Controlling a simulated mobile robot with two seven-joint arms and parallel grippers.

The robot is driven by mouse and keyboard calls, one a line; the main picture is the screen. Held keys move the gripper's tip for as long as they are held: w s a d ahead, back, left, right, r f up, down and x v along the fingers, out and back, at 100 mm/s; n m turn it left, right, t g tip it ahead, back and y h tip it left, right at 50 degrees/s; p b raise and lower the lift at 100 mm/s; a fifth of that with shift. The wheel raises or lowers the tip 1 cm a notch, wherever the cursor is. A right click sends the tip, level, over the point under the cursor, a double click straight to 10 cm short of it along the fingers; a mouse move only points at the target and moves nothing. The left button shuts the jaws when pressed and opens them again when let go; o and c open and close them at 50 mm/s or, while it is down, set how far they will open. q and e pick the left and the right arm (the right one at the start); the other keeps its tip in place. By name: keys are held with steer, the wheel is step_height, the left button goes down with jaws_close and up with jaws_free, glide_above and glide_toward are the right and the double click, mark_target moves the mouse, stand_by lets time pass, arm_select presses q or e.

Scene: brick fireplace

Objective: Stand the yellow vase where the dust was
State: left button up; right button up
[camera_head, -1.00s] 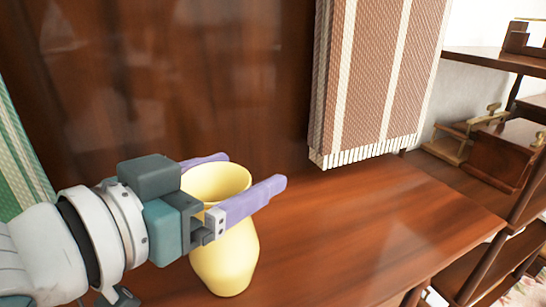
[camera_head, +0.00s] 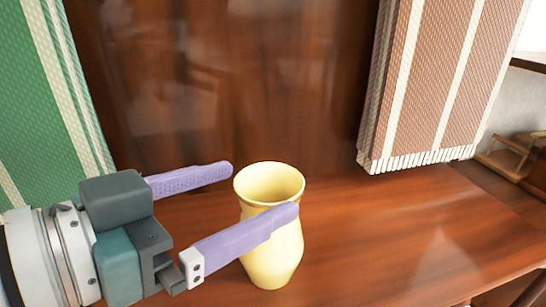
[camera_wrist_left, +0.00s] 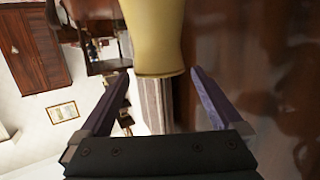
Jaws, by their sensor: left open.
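The yellow vase (camera_head: 272,245) stands upright on the wooden surface in the head view. My left gripper (camera_head: 248,192) is open, its two purple fingers pointing right toward the vase. The near finger crosses in front of the vase's neck; the far finger ends just left of and behind its rim. The left wrist view shows the vase (camera_wrist_left: 155,38) beyond the fingertips, with both fingers spread apart (camera_wrist_left: 160,80). I see no dust. My right gripper is not in view.
A green striped cloth (camera_head: 40,100) hangs at the left. A brown and white striped cloth (camera_head: 425,85) hangs at the right, its fringe above the surface. The wooden surface (camera_head: 400,225) is clear right of the vase.

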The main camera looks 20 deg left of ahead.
arm_select(q)
steer(key=s+a+f+n+g+y, duration=0.1)
steer(key=s+a+f+g+y, duration=0.1)
steer(key=s+a+f, duration=0.1)
steer(key=s+a+f+n+g+y, duration=0.1)
steer(key=s+a+f+g+y, duration=0.1)
steer(key=s+f+y, duration=0.1)
steer(key=shift+s+a+n, duration=0.15)
steer(key=shift+a+n, duration=0.15)
steer(key=shift+a, duration=0.1)
steer(key=s+f+g+y, duration=0.1)
steer(key=s+f+g, duration=0.3)
steer(key=s, duration=0.5)
steer(key=g, duration=0.2)
steer(key=shift+g, duration=0.3)
steer(key=shift+s, duration=0.1)
step_height(320, 180, up, 62)
steer(key=p, duration=6.3)
steer(key=shift+r, duration=0.2)
